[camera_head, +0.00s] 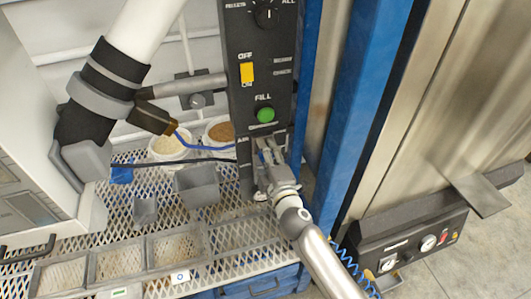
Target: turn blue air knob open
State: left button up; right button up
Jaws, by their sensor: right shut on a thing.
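The black control panel (246,90) stands upright in the middle of the view. My right gripper (267,156) reaches up from the lower right to the lower part of the panel, below the green FILL button (265,115). It is shut on the air knob, beside a partly covered label. The fingers hide the knob, so its colour and the way it points cannot be seen. My left gripper is not in view.
A yellow switch (247,72) and a black selector knob (264,14) sit higher on the panel. A blue post (353,110) stands to the right. Grey bins (197,187) and trays (120,262) occupy the mesh shelf. A gauge box (410,240) is at lower right.

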jog(key=shift+n, duration=0.4)
jog(key=o, duration=1)
jog(key=shift+o, duration=0.2)
jog(key=v, duration=1.2)
jog(key=shift+s, duration=0.1)
